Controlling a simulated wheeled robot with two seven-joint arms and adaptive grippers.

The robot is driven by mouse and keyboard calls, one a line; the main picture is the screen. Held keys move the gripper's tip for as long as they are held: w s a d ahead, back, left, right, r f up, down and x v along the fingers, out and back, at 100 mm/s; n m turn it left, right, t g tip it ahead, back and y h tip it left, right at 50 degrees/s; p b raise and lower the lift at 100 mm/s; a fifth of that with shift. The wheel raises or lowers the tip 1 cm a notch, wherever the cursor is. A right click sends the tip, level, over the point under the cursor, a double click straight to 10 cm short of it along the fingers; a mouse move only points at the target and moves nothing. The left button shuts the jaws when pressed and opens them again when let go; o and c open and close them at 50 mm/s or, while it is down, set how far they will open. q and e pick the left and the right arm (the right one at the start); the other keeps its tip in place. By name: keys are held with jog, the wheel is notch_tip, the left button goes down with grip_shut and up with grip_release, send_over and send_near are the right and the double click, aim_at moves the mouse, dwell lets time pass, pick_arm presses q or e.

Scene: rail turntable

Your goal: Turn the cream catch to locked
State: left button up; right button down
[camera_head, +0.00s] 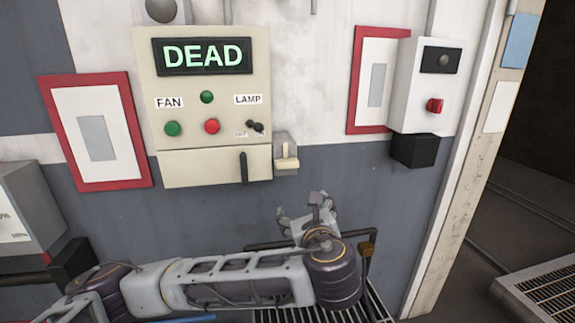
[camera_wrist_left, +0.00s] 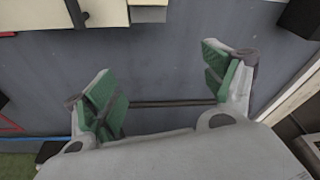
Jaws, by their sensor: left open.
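The cream catch (camera_head: 287,157) is a small cream piece on a grey mount at the lower right corner of the cream control panel (camera_head: 205,85). In the left wrist view the bottom of the catch (camera_wrist_left: 148,14) shows at the top edge, left of centre. The panel's screen (camera_head: 203,56) reads DEAD. My left gripper (camera_head: 307,208) is below the catch and apart from it. In the left wrist view its green-padded fingers (camera_wrist_left: 165,90) stand wide apart with nothing between them. My right gripper is in neither view.
The panel carries a green button (camera_head: 172,128), a red button (camera_head: 212,126) and a dark handle (camera_head: 243,167). A white box with a red knob (camera_head: 434,105) hangs at right. A dark rail (camera_wrist_left: 170,104) runs low along the wall.

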aim_at(287, 165)
pick_arm(q)
jog(key=shift+w+a+r+m+t+y, duration=0.25)
jog(key=shift+w+r+m+t+y, duration=0.15)
jog(key=shift+r, duration=0.45)
jog(key=shift+w+a+r+m+t+y, duration=0.25)
jog(key=shift+r+m, duration=0.3)
jog(key=shift+r, duration=0.3)
jog(key=shift+w+a+r+m+t+y, duration=0.25)
jog(key=shift+w+r+m+t, duration=0.15)
jog(key=shift+r, duration=0.45)
jog(key=shift+w, duration=0.1)
jog(key=w+p, duration=0.1)
jog(key=w, duration=0.2)
jog(key=w+a, duration=0.1)
jog(key=w, duration=0.3)
jog(key=w+a+p, duration=0.1)
jog(key=w, duration=0.3)
jog(key=shift+a+p, duration=0.1)
jog(key=shift+p, duration=0.2)
jog(key=shift+w+a, duration=0.2)
jog(key=shift+w, duration=0.9)
